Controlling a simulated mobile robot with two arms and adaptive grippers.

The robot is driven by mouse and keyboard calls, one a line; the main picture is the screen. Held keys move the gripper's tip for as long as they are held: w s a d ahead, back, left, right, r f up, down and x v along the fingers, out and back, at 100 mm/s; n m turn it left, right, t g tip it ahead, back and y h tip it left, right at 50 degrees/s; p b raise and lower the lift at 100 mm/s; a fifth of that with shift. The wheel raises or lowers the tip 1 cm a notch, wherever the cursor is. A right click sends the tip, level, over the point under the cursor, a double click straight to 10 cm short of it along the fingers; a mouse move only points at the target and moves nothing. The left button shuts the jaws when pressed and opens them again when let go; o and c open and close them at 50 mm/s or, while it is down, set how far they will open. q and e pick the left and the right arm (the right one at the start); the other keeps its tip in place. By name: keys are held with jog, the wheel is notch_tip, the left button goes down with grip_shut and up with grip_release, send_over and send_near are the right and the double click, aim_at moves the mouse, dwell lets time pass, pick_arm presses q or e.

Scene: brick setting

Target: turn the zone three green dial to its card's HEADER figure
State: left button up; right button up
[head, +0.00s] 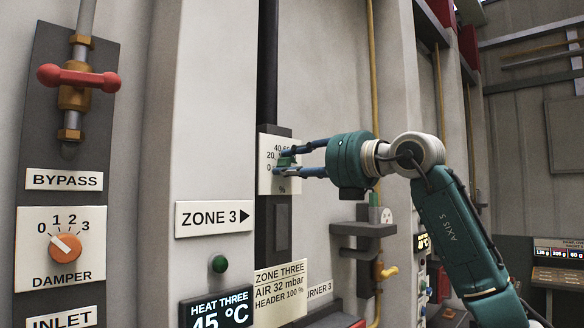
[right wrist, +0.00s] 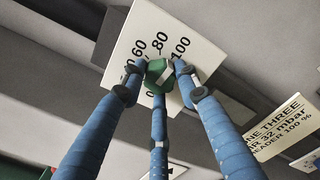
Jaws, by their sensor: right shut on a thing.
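The green dial (head: 285,160) sits on a white scale plate (head: 265,182) marked 0, 20, 40, 60 and a % sign in the head view. My right gripper (head: 290,162) is shut around the dial. In the right wrist view its blue fingers meet the green dial (right wrist: 157,71) from several sides, and 60, 80 and 100 show. A pale bar on the dial slants to the upper right, roughly toward 100; the exact reading is hard to tell. The zone three card (head: 280,291) reads AIR 32 mbar, HEADER 100 %. My left gripper is not in view.
A ZONE 3 sign (head: 213,218) with an arrow points toward the dial's column. A green button (head: 219,264) and a HEAT THREE display (head: 219,309) sit below it. An orange DAMPER dial (head: 65,247) and red-handled valve (head: 78,78) are at left.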

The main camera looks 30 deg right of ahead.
jog(key=shift+w+a+f+m, duration=0.1)
jog(key=shift+f+m, duration=0.35)
jog(key=shift+m, duration=0.05)
jog(key=o, duration=0.9)
jog(key=shift+o, duration=1.2)
jog(key=shift+r, duration=0.2)
jog(key=v, duration=1.2)
